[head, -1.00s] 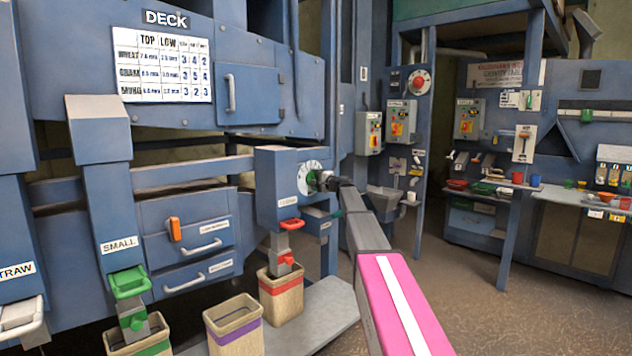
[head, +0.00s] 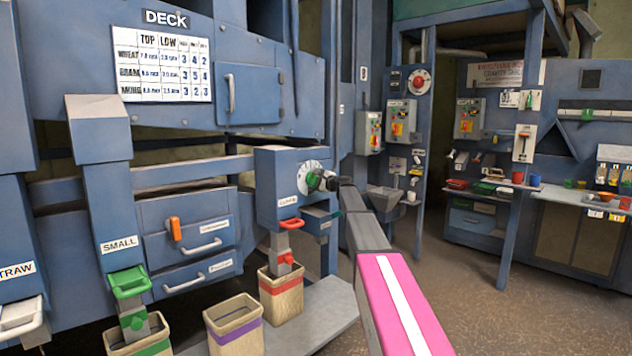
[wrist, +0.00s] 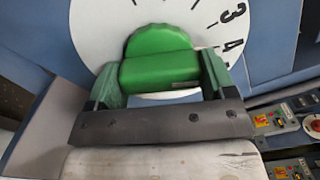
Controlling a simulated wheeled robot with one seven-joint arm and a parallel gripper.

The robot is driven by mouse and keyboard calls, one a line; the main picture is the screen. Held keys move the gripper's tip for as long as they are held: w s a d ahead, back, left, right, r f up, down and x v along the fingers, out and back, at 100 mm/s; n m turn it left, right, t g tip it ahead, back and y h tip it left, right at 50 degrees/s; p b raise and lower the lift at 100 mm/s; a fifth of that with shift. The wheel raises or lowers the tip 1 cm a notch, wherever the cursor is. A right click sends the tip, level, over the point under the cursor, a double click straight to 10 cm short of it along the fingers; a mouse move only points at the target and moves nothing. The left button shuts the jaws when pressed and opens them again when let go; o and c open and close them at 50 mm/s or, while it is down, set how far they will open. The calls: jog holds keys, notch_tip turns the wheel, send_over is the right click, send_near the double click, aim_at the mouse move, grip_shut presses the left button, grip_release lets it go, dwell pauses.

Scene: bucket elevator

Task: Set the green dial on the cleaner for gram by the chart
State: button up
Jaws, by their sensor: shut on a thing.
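The green dial (wrist: 158,62) sits on a round white scale plate (wrist: 90,25) with black ticks; the numbers 3 and 4 show at the plate's right in the wrist view. My gripper (wrist: 158,85) is shut on the dial's bar, one finger on each side. In the head view my gripper (head: 326,182) reaches the dial at the blue box, and the white plate (head: 307,176) shows beside it. Where the dial points is hard to tell. The chart (head: 161,64) under the DECK sign has rows that appear to read wheat, gram and mung, with columns TOP, LOW and several narrow ones.
A red-handled spout (head: 289,225) is below the dial box. A second red dial (head: 419,83) is on the far panel. Open floor lies to the right.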

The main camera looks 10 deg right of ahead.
jog(key=o, duration=0.9)
jog(key=shift+d, duration=0.1)
jog(key=v, duration=1)
jog(key=shift+s+d, duration=0.15)
jog(key=shift+s, duration=0.15)
